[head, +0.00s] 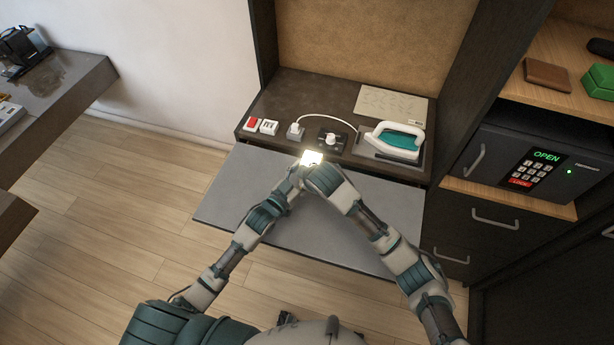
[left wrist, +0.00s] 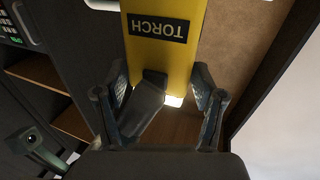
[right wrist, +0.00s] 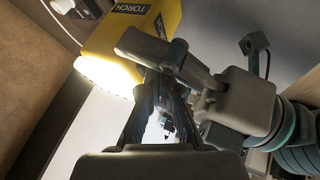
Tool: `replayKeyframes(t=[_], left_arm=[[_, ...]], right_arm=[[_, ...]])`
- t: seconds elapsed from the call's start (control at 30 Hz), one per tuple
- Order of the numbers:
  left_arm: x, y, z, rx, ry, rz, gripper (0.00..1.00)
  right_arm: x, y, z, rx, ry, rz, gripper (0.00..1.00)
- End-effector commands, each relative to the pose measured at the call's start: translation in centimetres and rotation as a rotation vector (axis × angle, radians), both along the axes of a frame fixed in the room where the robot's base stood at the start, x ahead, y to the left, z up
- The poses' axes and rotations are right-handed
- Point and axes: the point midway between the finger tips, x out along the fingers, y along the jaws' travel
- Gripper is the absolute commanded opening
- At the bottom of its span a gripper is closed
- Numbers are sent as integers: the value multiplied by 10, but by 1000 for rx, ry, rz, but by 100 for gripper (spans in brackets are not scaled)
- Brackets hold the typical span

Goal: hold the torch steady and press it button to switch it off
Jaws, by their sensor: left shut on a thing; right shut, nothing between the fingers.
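The yellow torch (left wrist: 192,45), with a black TORCH label, sits between the fingers of my left gripper (left wrist: 160,82), which is shut on it. In the right wrist view the torch (right wrist: 160,22) shows its lit face (right wrist: 103,76), glowing warm white. In the head view only its bright glow (head: 311,158) stands out, just ahead of both hands. My right gripper (right wrist: 158,90) is shut and empty, close beside the torch and the left hand. The button is not clearly seen, and I cannot tell whether the right fingertips touch it.
Behind the hands, a dark counter (head: 285,100) bears a red-and-white switch (head: 251,124), a plug (head: 296,130), a black socket unit (head: 332,140) and an iron (head: 396,143). A grey pulled-out shelf (head: 240,195) lies below my arms. A safe (head: 535,165) stands at the right.

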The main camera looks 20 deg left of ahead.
Motion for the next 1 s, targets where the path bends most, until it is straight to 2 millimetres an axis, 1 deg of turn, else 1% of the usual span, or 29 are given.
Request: replayKeyframes(t=[0.13, 0.23, 0.3, 0.67, 0.77, 1.0], left_arm=[[0, 1, 1, -1, -2, 0, 24], [0, 1, 1, -1, -2, 0, 24], [0, 1, 1, -1, -2, 0, 21], [-1, -2, 1, -3, -2, -4, 21], [-1, -2, 0, -1, -1, -3, 21], [0, -1, 0, 0, -1, -1, 21]], right_arm=[[2, 1, 0, -1, 0, 0, 0], [11, 0, 1, -1, 1, -2, 0], [17, 0, 1, -1, -1, -1, 0], [18, -3, 4, 0, -5, -3, 0], [14, -6, 12, 1, -6, -3, 0], [-6, -17, 41, 2, -3, 2, 0]])
